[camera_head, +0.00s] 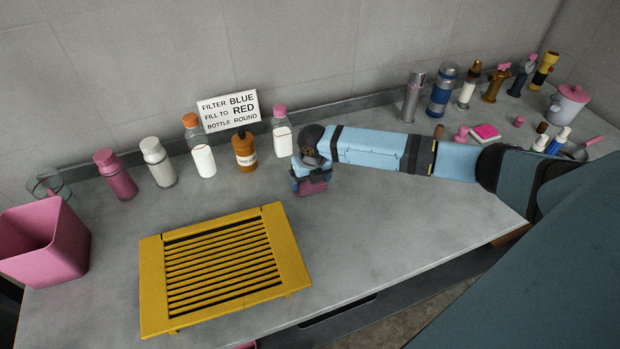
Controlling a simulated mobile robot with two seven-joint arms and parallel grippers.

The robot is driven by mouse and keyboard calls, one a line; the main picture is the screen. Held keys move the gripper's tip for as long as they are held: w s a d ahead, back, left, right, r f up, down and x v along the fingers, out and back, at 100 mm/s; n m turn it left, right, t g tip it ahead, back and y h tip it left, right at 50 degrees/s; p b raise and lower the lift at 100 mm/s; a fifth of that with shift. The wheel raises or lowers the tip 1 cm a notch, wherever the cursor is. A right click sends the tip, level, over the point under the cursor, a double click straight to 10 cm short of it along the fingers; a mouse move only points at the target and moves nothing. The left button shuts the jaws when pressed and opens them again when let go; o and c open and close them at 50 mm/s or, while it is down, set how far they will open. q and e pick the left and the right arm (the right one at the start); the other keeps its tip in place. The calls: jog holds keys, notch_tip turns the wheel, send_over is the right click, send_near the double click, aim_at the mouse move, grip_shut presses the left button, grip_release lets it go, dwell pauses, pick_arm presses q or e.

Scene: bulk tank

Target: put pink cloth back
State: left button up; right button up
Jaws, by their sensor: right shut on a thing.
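My right gripper (311,178) is above the grey counter, just right of the yellow slatted rack. It points down and is shut on the pink cloth (314,188), a small mauve-pink piece mostly hidden by the fingers. I cannot tell whether the cloth touches the counter. My right arm reaches in from the right across the counter. My left gripper is out of view.
The yellow rack (224,262) lies at the front, and a pink bin (48,245) stands at the left. Several bottles line the wall near a sign (228,110). A pink-topped block (485,132), a lidded pot (568,106) and more bottles crowd the right.

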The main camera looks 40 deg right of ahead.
jog(key=shift+f, duration=0.15)
jog(key=o, duration=0.6)
jog(key=shift+c, duration=0.2)
notch_tip(320, 180, up, 12)
jog(key=s, duration=0.1)
jog(key=shift+s+a, duration=0.15)
jog(key=shift+s, duration=0.2)
jog(key=shift+a, duration=0.1)
